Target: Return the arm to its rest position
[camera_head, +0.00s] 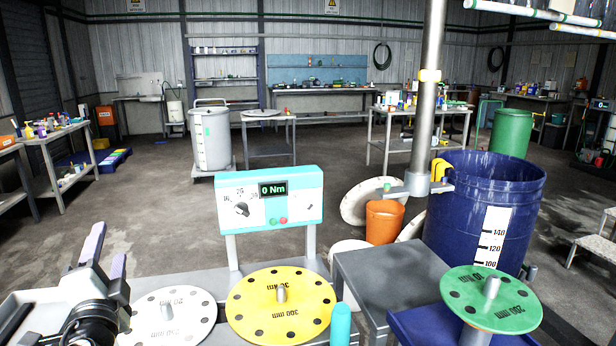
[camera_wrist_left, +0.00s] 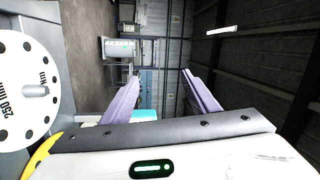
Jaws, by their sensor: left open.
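My left gripper (camera_head: 105,252) is at the lower left of the head view, raised beside the white 250 mm disc (camera_head: 150,326). Its two purple-grey fingers point up and stand apart with nothing between them. In the left wrist view the open fingers (camera_wrist_left: 160,92) point out into the room, and the white disc (camera_wrist_left: 18,100) lies at the left edge, clear of them. My right gripper does not show in either view.
A yellow 300 mm disc (camera_head: 262,318) lies on the bench, with a torque display box (camera_head: 275,192) behind. A green disc (camera_head: 490,309) sits at the right. A blue drum (camera_head: 455,225) stands by the grey vertical column (camera_head: 428,100). Open floor (camera_head: 150,220) lies beyond the bench.

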